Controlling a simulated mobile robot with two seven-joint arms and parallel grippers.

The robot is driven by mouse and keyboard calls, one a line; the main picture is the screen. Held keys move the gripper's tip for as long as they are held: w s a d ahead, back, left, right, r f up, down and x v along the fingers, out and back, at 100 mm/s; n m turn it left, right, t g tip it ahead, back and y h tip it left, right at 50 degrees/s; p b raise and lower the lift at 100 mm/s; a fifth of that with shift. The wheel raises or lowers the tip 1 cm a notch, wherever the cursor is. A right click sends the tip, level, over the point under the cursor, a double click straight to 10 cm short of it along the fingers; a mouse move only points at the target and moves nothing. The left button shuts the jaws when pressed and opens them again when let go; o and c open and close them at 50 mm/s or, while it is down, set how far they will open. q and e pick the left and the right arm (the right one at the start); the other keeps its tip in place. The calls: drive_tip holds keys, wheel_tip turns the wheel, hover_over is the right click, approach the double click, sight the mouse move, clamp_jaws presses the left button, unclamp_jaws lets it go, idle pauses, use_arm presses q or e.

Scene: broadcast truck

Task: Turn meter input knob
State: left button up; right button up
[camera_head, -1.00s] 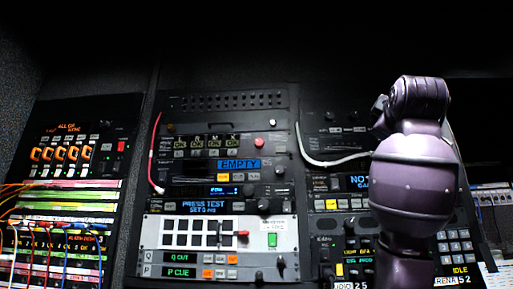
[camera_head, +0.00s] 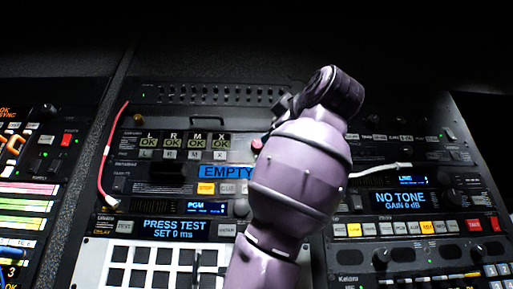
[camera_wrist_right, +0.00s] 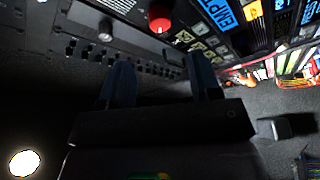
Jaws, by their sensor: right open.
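The meter panel has L, R, M and X tiles reading OK (camera_head: 183,141) and a blue EMPTY display (camera_head: 225,171). A red knob (camera_wrist_right: 160,18) and a grey knob (camera_wrist_right: 105,30) show at the top of the right wrist view. I cannot tell which knob is the meter input knob. In the head view only a sliver of the red knob (camera_head: 256,145) shows beside my right arm. My right gripper (camera_wrist_right: 161,77) is open with nothing between its two blue fingers, apart from both knobs. In the head view my arm hides part of the panel. My left gripper is not in view.
A pink-red cable (camera_head: 104,165) hangs left of the meter panel, and a white cable (camera_head: 380,170) runs to the right of my arm. The NO TONE unit (camera_head: 401,201) is at right. A button grid (camera_head: 150,270) is below. The space above the racks is dark.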

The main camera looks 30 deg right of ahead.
sight(259, 144)
drive_tip(key=p+x, duration=0.2)
drive_tip(key=x, duration=0.6)
drive_tip(key=shift+r, duration=0.1)
drive_tip(key=shift+p+x, duration=0.45)
drive_tip(key=shift+x, duration=0.4)
drive_tip(key=c, duration=0.9)
drive_tip(key=shift+c, duration=0.2)
